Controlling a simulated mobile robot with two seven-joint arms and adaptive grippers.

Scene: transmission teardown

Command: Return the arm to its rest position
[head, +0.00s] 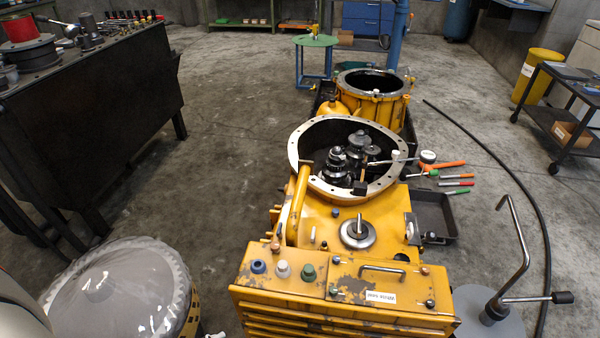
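Neither of my grippers shows in the head view, and no forearm is clearly seen. The yellow transmission housing (330,228) stands in the middle, with its round flanged opening facing up. Dark gears (335,165) sit inside the opening, and a small hammer-like tool (362,183) shows among them. A second yellow housing (375,108) with an open top stands behind it. A pale curved surface at the lower left edge may be part of me.
A dark workbench (110,105) with parts stands at the left. A plastic-covered round item (120,295) is at lower left. Hand tools (455,183) and a black tray (437,213) lie right of the housing. A crank-handled stand (515,270) and a hose (505,158) are further right.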

